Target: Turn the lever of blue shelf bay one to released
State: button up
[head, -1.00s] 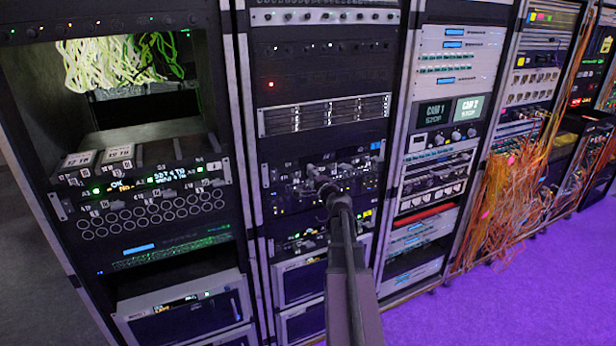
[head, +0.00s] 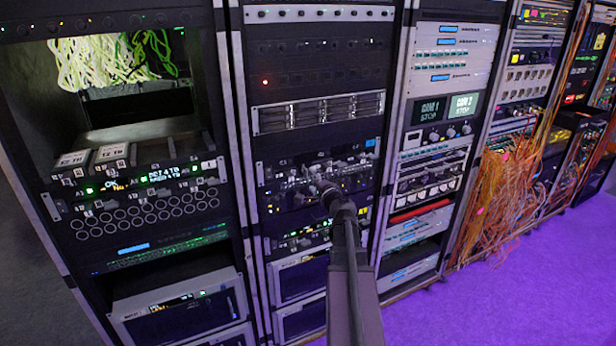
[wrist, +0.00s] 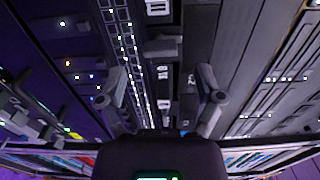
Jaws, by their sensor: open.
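My gripper (wrist: 163,88) is open in the wrist view, its two grey fingers apart with nothing held between them. Small white-marked parts (wrist: 163,74) of the rack front show in the gap; I cannot tell whether any is the lever. In the head view my gripper (head: 318,186) is dark and small in front of the middle rack's shelf (head: 275,180), which has small labels and lights. I cannot tell which shelf is the blue one. The lever of bay one is too small to make out, and my arm hides part of the shelf front.
The left rack has a shelf with grey modules (head: 108,155), a lit display (head: 170,173) and an open bay of pale cables (head: 105,60). A right rack holds two screens (head: 445,108). Orange cables (head: 505,195) hang farther right. Purple floor (head: 470,290) is clear at lower right.

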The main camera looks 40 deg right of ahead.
jog(key=v, duration=0.7)
jog(key=shift+s, duration=0.2)
dwell(0.4)
jog(key=w+a+f+n+g+y, duration=0.2)
jog(key=a+f+n+y, duration=0.15)
jog(key=a, duration=0.55)
jog(key=w+a+f+n+g+y, duration=0.25)
jog(key=a+n, duration=0.25)
jog(key=a, duration=0.3)
jog(key=w+a+f+n+g+y, duration=0.1)
jog(key=a+f+n+g+y, duration=0.2)
jog(key=a, duration=0.6)
jog(key=s+a+f+n+g+h, duration=0.2)
jog(key=s+a+f+n+g, duration=0.2)
jog(key=a, duration=0.4)
jog(key=s+a+f+n+g+h, duration=0.2)
jog(key=s+a+f+n+g, duration=0.3)
jog(key=s+a+g, duration=0.1)
jog(key=shift+s+a+f+h, duration=0.3)
jog(key=shift+s+a, duration=0.25)
jog(key=shift+a, duration=0.45)
